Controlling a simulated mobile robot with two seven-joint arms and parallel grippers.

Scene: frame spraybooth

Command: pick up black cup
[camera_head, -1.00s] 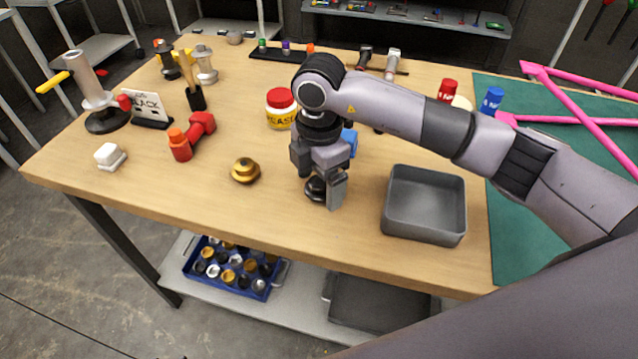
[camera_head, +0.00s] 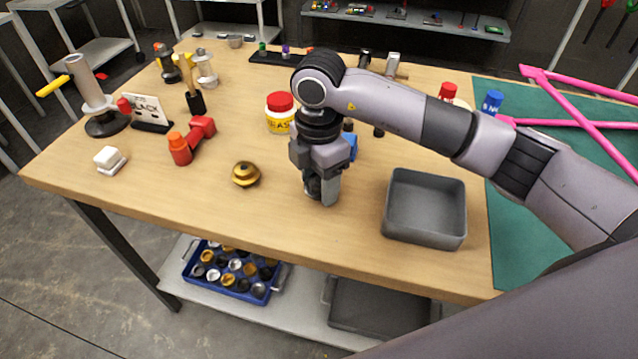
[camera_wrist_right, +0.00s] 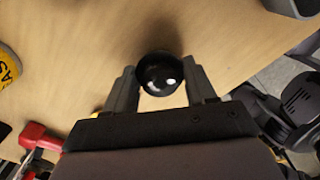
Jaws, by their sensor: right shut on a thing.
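The black cup (camera_wrist_right: 160,72) sits between the two fingers of my right gripper (camera_wrist_right: 162,86) in the right wrist view, with its round dark top facing the camera. In the head view my right gripper (camera_head: 322,192) points down over the front middle of the table, and its fingers hide most of the cup. It is shut on the cup. Whether the cup touches the table is hard to tell. My left gripper is not in view.
A grey open bin (camera_head: 424,212) stands close to the right of the gripper. A gold cup-shaped piece (camera_head: 245,174) lies to the left. The table's front edge is near.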

